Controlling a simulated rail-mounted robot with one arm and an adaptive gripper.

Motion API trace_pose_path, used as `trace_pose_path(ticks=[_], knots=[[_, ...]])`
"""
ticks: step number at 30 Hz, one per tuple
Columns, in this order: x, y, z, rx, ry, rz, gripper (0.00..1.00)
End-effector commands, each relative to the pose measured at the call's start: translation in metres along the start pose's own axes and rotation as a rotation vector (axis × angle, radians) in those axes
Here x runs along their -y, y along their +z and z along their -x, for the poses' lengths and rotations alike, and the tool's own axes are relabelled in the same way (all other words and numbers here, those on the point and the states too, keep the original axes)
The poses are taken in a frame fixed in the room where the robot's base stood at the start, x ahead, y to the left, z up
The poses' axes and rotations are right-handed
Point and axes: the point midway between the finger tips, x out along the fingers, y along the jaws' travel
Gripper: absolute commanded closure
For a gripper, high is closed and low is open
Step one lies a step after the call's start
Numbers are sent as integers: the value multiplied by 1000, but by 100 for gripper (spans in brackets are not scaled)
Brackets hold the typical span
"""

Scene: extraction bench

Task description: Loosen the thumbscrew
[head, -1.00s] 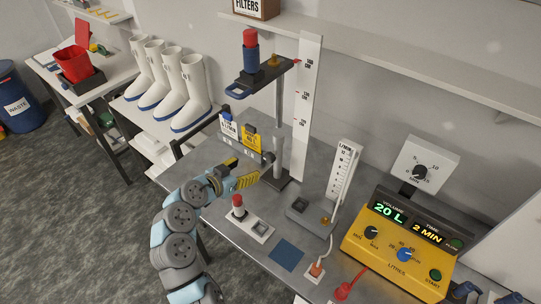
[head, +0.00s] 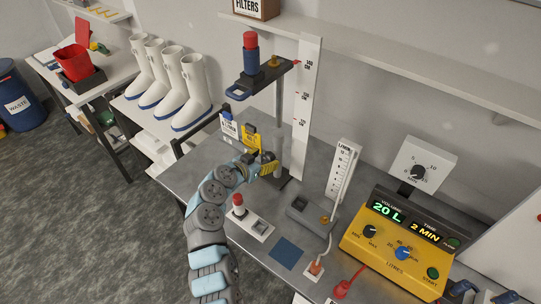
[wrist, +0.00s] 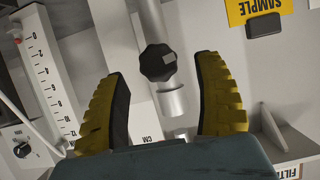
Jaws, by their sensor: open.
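The thumbscrew, a black lobed knob (wrist: 157,63), sits on a grey metal post (wrist: 152,20) in the wrist view. My gripper (wrist: 165,95) is open, with its yellow ribbed fingers to the left and right of the knob and a clear gap on both sides. Whether the fingertips reach as deep as the knob I cannot tell. In the head view my gripper (head: 268,164) is at the post (head: 279,120), below the raised platform (head: 262,80), and the knob cannot be made out there.
A red-capped blue cylinder (head: 250,56) stands on the platform. A white height scale (head: 306,100) rises behind the post. A flowmeter (head: 342,170) and a yellow pump controller (head: 395,250) are to the right.

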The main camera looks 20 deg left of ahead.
Motion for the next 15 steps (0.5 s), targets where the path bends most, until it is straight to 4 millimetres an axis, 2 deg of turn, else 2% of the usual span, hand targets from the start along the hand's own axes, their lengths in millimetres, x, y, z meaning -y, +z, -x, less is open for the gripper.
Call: trace_pose_path(ticks=[15], knots=[[0,0,-32,2,2,1,31]])
